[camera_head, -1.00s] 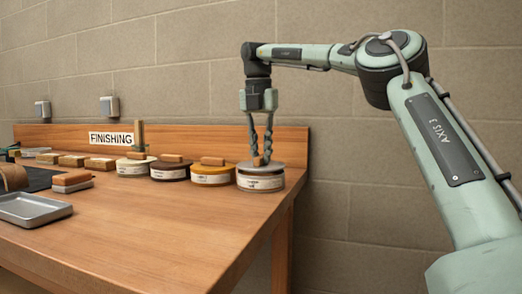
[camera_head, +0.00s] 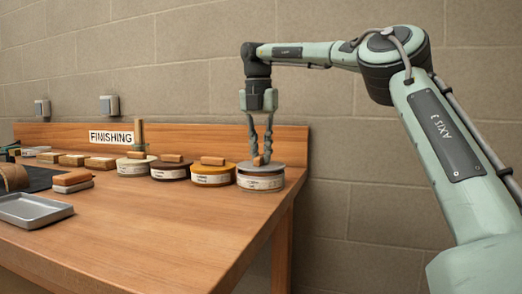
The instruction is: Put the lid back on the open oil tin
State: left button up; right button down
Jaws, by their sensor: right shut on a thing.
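The oil tin (camera_head: 261,183) is the grey, white-labelled one at the right end of the tin row, near the table's right edge. Its grey lid (camera_head: 275,168) sits on its top, looking level, with no clear gap between them. My right gripper (camera_head: 261,160) points straight down over the tin and is shut on the lid's small wooden knob (camera_head: 257,161). The fingers partly hide the knob and the lid's middle. My left gripper is not in view.
A metal tray (camera_head: 35,222) lies at the front left. The table's middle (camera_head: 160,230) is clear.

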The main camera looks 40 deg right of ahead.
jog(key=shift+f+p, duration=0.15)
jog(key=shift+p, duration=0.2)
dwell(0.9)
jog(key=shift+p, duration=0.4)
dwell(0.4)
jog(key=c, duration=1.4)
grip_release()
jog(key=shift+o, duration=0.4)
jog(key=o, duration=0.4)
